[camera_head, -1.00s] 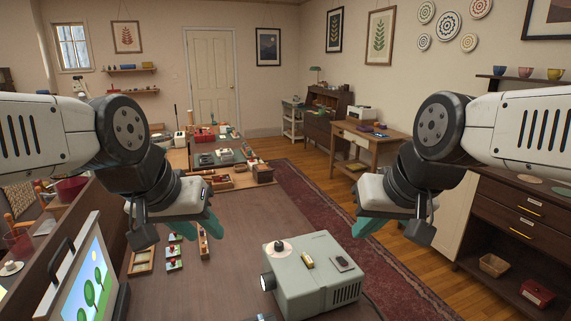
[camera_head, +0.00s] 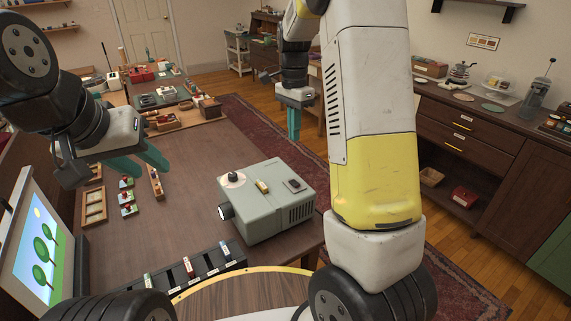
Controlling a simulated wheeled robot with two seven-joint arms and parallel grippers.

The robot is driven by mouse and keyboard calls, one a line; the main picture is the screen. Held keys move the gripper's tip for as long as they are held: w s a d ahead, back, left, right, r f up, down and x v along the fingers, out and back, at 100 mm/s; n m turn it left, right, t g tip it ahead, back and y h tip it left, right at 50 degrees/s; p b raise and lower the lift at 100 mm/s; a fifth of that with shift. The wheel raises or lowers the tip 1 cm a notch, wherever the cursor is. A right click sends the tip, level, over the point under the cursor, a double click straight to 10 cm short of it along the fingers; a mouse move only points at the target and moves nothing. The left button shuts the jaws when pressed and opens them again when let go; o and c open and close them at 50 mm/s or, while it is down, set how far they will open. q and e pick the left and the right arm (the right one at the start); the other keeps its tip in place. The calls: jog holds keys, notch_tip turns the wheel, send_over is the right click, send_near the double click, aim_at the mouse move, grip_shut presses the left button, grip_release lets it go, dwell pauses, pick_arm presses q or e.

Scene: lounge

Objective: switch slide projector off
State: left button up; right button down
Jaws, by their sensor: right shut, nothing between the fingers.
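The slide projector (camera_head: 275,215) is a grey-green box on the brown table. Its lens (camera_head: 225,211) faces left and looks bright. On top are a round white dial with a dark knob (camera_head: 232,178), a yellowish switch piece (camera_head: 262,186) and a dark switch piece (camera_head: 294,185). A lit screen (camera_head: 38,245) at the left shows a picture of trees. My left gripper (camera_head: 143,163) is open and empty, left of the projector above the table. My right gripper (camera_head: 294,122) is shut and empty, pointing down, beyond the projector and apart from it.
A rack with colored slides (camera_head: 190,270) lies in front of the projector. Wooden frames (camera_head: 94,207) and small colored pieces (camera_head: 128,197) lie on the left. Trays and boxes stand at the table's far end. A dark cabinet (camera_head: 470,140) stands at the right.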

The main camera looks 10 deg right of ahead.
jog(key=w+f, duration=0.2)
jog(key=m, duration=0.1)
send_near(296, 184)
jog(key=shift+g+h, duration=0.3)
notch_tip(296, 184, down, 7)
jog(key=shift+s, duration=0.2)
